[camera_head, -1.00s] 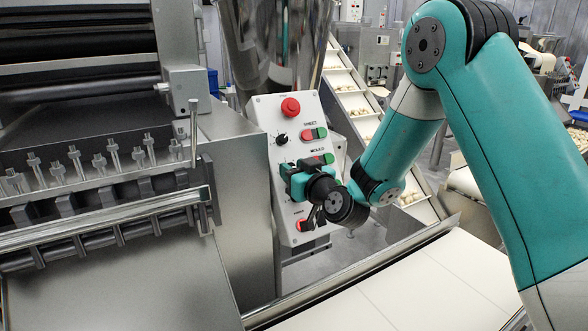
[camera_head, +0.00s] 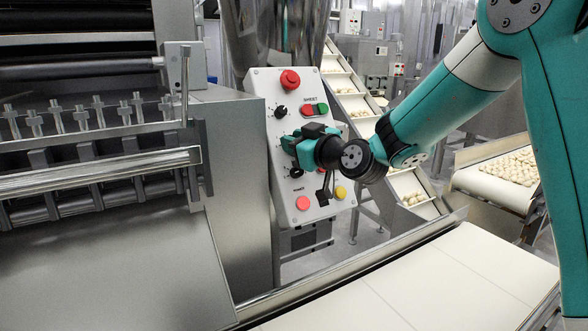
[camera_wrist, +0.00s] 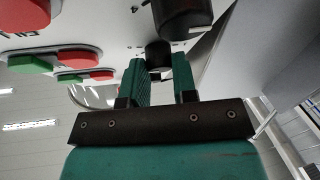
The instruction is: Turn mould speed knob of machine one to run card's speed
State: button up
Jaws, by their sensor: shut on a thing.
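The white control panel (camera_head: 259,90) of a machine stands in the middle of the head view, slightly tilted. My gripper (camera_head: 288,143) is at the left side of its middle row and covers the knob and label there. In the wrist view my gripper (camera_wrist: 158,82) has its two teal fingers shut on a small black knob (camera_wrist: 158,54), one on each side. A larger black knob (camera_wrist: 182,14) is just beyond it. The knob's pointer and scale cannot be read. No run card can be made out.
Above my gripper are a red mushroom button (camera_head: 289,79), a black knob (camera_head: 281,111) and the SHEET red and green buttons (camera_head: 315,109). Below are another black knob (camera_head: 296,173), a red button (camera_head: 303,203) and a yellow button (camera_head: 340,192). A pale belt (camera_head: 400,290) runs in front.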

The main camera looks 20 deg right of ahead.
jog(key=n+y+b, duration=0.1)
jog(key=n+b, duration=0.1)
jog(key=b, duration=0.1)
jog(key=n+g+b, duration=0.1)
jog(key=n+b, duration=0.1)
jog(key=b, duration=0.1)
jog(key=shift+d+f+g+y, duration=0.1)
jog(key=shift+f+g+y, duration=0.2)
jog(key=shift+y, duration=0.1)
jog(key=shift+w+r+n+g+y+b, duration=0.1)
jog(key=shift+n+g+y+b, duration=0.2)
jog(key=shift+n+b, duration=0.35)
jog(key=shift+s+r+n+g+y+b, duration=0.15)
jog(key=shift+n+g+b, duration=0.25)
jog(key=shift+n, duration=0.35)
jog(key=shift+w+r+n+g+y+b, duration=0.15)
jog(key=shift+n+g+b, duration=0.15)
jog(key=shift+n+b, duration=0.35)
jog(key=o, duration=0.9)
jog(key=v, duration=1.7)
jog(key=shift+d+r+b, duration=0.15)
jog(key=shift+d+b, duration=0.05)
jog(key=shift+b, duration=0.1)
